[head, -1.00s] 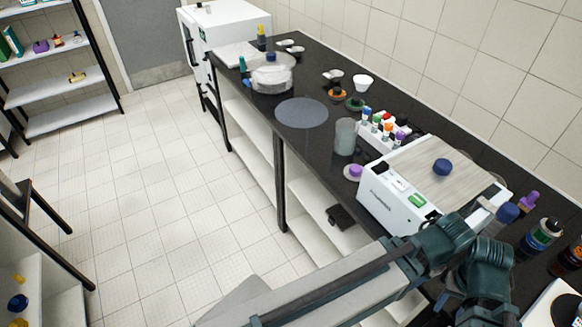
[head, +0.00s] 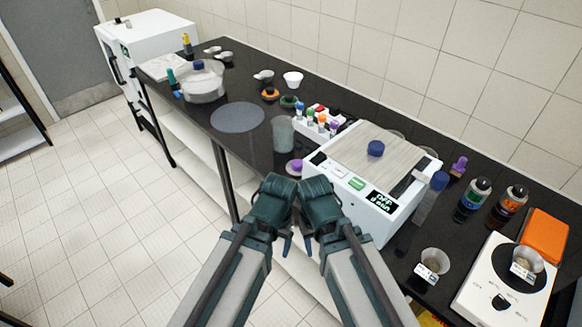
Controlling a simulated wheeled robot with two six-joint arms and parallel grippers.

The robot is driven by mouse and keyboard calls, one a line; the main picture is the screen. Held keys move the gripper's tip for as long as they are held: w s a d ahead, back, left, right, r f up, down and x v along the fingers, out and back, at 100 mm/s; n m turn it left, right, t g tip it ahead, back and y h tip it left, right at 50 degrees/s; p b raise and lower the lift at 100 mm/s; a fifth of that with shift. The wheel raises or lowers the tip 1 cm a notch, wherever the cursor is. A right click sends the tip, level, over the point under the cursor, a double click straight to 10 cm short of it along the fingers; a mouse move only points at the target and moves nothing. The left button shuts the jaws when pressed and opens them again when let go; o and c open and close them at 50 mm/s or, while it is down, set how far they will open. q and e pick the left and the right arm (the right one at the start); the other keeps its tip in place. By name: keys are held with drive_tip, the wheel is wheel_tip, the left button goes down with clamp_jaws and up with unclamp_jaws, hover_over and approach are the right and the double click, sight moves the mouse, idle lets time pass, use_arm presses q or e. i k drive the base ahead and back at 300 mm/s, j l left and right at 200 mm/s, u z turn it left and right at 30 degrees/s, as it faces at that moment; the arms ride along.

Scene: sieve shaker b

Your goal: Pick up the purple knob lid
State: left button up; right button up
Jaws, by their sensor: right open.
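Neither gripper visibly holds anything. The lid's lower edge is close to the grippers' tops in the picture.
A rack of coloured vials (head: 316,125) is behind the lid. A grey round mat (head: 238,117) leaves free counter on the left. Bottles and a balance (head: 503,285) stand at right.

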sight(293, 167)
drive_tip(key=z, duration=1.95)
drive_tip(key=k+j+u, duration=0.1)
drive_tip(key=j, duration=0.55)
drive_tip(key=i+j+u, duration=0.1)
drive_tip(key=j+u, duration=0.35)
drive_tip(key=j, duration=0.8)
